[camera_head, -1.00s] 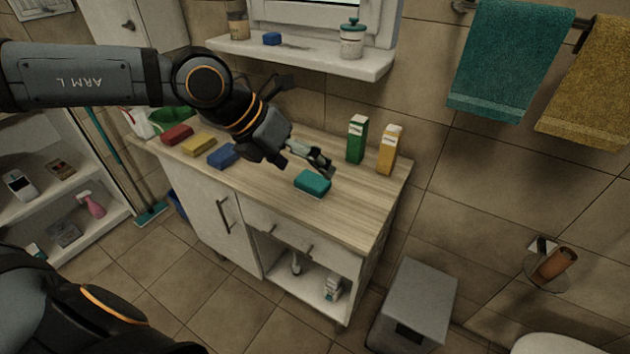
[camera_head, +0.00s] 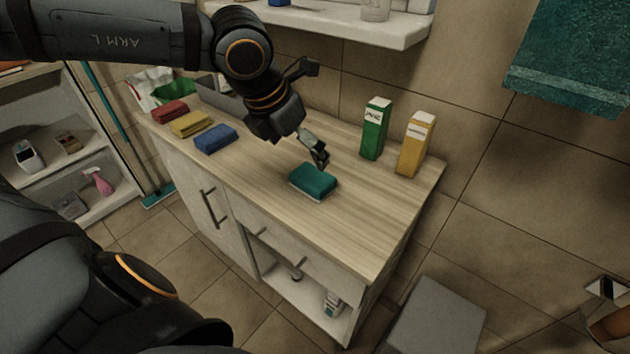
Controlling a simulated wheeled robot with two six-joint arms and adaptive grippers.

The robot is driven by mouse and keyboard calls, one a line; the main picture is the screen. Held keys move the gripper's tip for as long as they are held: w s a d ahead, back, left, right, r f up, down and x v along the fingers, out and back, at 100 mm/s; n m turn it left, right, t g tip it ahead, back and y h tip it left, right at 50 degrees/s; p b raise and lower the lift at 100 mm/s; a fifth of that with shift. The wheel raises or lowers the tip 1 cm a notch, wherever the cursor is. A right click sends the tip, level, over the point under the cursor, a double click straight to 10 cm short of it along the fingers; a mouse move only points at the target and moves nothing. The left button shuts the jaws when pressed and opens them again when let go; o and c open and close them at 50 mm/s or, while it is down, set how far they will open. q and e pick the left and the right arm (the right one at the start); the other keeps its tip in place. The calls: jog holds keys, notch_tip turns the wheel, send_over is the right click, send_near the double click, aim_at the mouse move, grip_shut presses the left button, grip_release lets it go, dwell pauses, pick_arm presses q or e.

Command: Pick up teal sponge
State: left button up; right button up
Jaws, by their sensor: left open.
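The teal sponge (camera_head: 314,181) lies flat on the wooden countertop (camera_head: 255,185), toward its right half. My left gripper (camera_head: 318,158) is open just above and behind the sponge, its fingers pointing down and to the right. No part of the sponge appears held by the fingers.
Red (camera_head: 170,111), yellow (camera_head: 191,124) and blue (camera_head: 216,138) sponges lie at the counter's left. A green carton (camera_head: 375,130) and a yellow carton (camera_head: 415,145) stand at the back right. A shelf (camera_head: 330,25) juts from the wall above. The counter's front right is clear.

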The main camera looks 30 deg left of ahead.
aim_at(312, 176)
pick_arm(q)
jog(key=p+x, duration=0.1)
jog(key=x, duration=0.3)
jog(key=shift+f+p, duration=0.15)
jog(key=shift+p, duration=0.25)
jog(key=shift+w+d+f, duration=0.1)
jog(key=shift+w+f, duration=0.05)
jog(key=shift+f, duration=0.1)
jog(key=x, duration=0.5)
jog(key=shift+d, duration=0.1)
jog(key=shift+w, duration=0.15)
jog(key=c, duration=0.7)
pick_arm(e)
jog(key=s, duration=0.5)
jog(key=shift+r, duration=0.25)
